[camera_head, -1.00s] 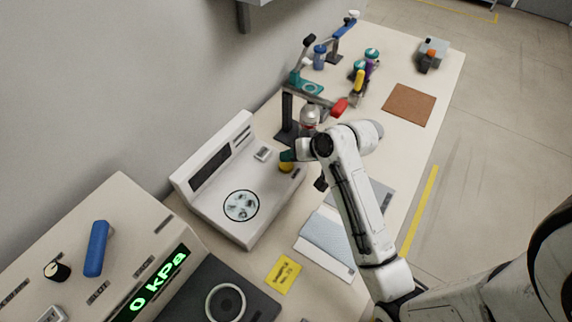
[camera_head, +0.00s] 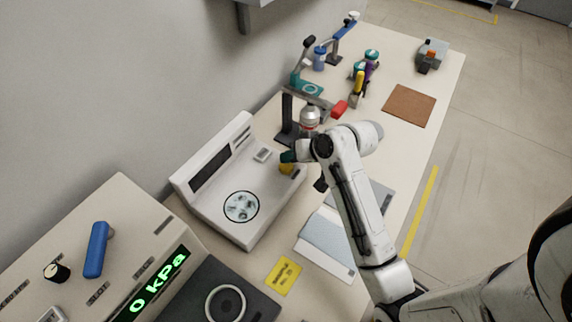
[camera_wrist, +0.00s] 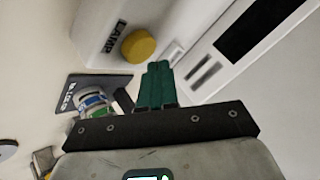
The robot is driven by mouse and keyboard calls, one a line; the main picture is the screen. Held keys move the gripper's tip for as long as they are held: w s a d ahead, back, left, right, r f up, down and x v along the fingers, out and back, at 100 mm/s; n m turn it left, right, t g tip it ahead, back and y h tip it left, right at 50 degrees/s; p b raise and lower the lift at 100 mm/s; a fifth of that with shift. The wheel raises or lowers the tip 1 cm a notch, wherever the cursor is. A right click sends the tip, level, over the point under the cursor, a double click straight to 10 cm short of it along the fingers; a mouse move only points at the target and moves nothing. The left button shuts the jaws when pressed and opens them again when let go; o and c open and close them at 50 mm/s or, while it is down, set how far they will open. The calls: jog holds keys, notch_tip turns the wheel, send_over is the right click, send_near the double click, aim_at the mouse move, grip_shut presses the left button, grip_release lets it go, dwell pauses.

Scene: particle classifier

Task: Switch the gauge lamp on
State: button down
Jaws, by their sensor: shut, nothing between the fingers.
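The gauge is a white sloped device (camera_head: 215,190) with a dark blank display strip (camera_head: 210,168) and a round glass window (camera_head: 241,206). A yellow round knob (camera_head: 286,169) sits at its right end. In the wrist view the yellow knob (camera_wrist: 139,46) is on a white face beside the printed word LAMP (camera_wrist: 116,37). My gripper (camera_head: 286,156) has green fingertips, shut and empty, close by the knob. In the wrist view the fingertips (camera_wrist: 158,66) are just below and right of the knob. I cannot tell whether they touch it.
A clear bottle (camera_head: 309,116) and a stand with a red handle (camera_head: 340,107) are just behind my gripper. Left is a panel with a green "0 kPa" readout (camera_head: 158,280) and a blue handle (camera_head: 97,248). A brown mat (camera_head: 409,105) lies farther back.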

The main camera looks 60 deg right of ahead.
aim_at(289, 167)
jog(key=shift+f, duration=0.15)
dwell(0.7)
jog(key=shift+f, duration=0.25)
jog(key=shift+f+b, duration=0.35)
jog(key=shift+f, duration=0.5)
dwell(1.0)
jog(key=shift+r, duration=0.15)
jog(key=shift+r+p, duration=1.15)
jog(key=shift+p, duration=0.2)
notch_tip(289, 167, up, 5)
jog(key=p, duration=0.5)
dwell(0.5)
